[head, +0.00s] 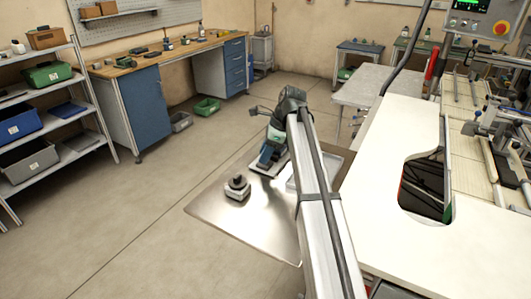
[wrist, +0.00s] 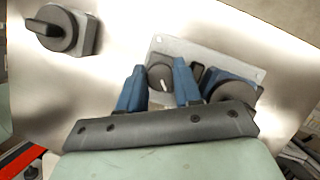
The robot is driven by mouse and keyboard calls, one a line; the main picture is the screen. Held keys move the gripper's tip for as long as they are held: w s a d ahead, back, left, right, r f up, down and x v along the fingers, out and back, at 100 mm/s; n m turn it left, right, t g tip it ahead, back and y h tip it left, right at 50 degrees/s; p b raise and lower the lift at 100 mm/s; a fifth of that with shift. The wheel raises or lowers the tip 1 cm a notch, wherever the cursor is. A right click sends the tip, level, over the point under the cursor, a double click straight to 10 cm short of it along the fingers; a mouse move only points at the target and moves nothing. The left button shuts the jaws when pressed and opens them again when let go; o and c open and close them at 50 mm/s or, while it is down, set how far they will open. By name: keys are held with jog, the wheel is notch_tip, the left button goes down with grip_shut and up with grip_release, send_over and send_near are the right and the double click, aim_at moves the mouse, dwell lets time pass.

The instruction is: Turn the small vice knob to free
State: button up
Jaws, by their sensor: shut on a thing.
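The small round dark knob (wrist: 158,76), which I take to be the small vice knob, has a white line pointing down toward my gripper in the wrist view. It sits on a pale grey plate (wrist: 200,56). My gripper (wrist: 160,66) has its two blue fingers on either side of this knob and is shut on it. A larger dark round knob (wrist: 226,80) is on the same plate to the right, partly hidden by the gripper. In the head view my gripper (head: 268,158) is down at the plate (head: 262,171), and the knob is hidden.
A separate black rotary knob on a grey base (head: 237,187) stands on the shiny metal table (head: 225,212); it also shows at upper left in the wrist view (wrist: 62,30). A pale tray edge (head: 345,160) is right of my arm. Bare metal lies around the knob base.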

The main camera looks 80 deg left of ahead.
jog(key=n+h, duration=0.1)
jog(key=n, duration=0.3)
jog(key=shift+a+n+h, duration=0.15)
jog(key=shift+n+h, duration=0.15)
jog(key=shift+h, duration=0.1)
jog(key=shift+n+h, duration=0.7)
jog(key=shift+n, duration=1.2)
jog(key=o, duration=1)
jog(key=shift+o, duration=0.2)
